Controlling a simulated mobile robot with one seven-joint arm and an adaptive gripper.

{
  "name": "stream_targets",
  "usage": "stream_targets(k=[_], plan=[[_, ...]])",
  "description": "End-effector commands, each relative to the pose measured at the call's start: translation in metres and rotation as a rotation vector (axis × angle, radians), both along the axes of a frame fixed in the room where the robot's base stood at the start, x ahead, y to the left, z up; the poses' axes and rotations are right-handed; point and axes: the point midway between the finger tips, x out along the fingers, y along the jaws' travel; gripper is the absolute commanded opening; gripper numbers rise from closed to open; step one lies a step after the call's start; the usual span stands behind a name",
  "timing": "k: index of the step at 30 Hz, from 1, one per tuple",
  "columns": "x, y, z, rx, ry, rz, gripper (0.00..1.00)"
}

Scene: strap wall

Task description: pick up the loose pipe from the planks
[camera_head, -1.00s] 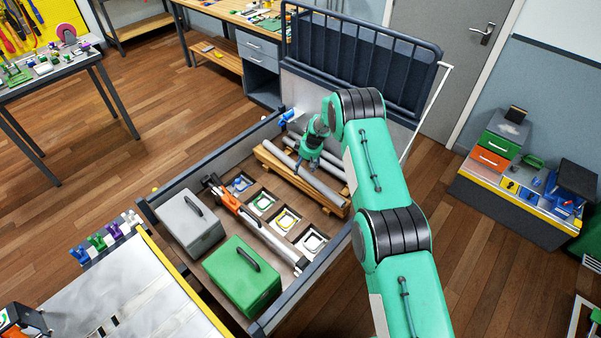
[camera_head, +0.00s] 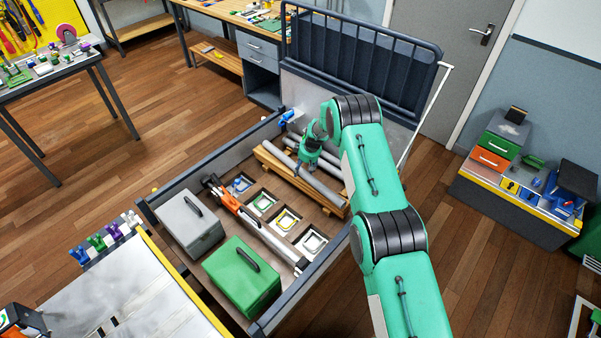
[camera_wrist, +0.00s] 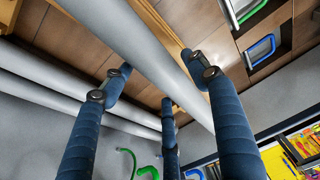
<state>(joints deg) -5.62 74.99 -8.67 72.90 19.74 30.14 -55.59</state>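The loose pipe (camera_head: 323,188) is a grey tube lying slantwise on the wooden planks (camera_head: 272,167) in the truck-like bed, apart from the other pipes. My gripper (camera_head: 306,166) is right over it, pointing down. In the wrist view the pipe (camera_wrist: 145,45) runs between the dark blue fingers of my gripper (camera_wrist: 157,68). The fingers are spread, with fingertips on both sides of the pipe. I see no clear contact with it. In the head view the gripper hides part of the pipe.
More grey pipes (camera_wrist: 50,75) lie close beside, on the left in the wrist view. The bed's side wall (camera_head: 300,292) and barred headboard (camera_head: 360,60) bound the space. A level-like orange and white tool (camera_head: 262,230), a grey case (camera_head: 190,224) and a green case (camera_head: 242,278) lie nearby.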

Motion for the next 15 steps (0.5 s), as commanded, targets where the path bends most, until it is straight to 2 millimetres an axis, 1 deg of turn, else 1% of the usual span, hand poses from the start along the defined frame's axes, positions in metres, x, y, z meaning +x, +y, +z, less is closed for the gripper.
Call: stream_targets(k=[1,3,5,6,15], plan=[[-0.0001,0.0000,0.0000,0.000,0.000,0.000,0.44],[-0.0002,0.0000,-0.0001,0.000,0.000,0.000,0.30],[-0.0003,0.0000,-0.0001,0.000,0.000,0.000,0.18],[-0.0003,0.0000,-0.0003,0.000,0.000,0.000,0.15],[-0.0001,0.0000,-0.0001,0.000,0.000,0.000,0.13]])
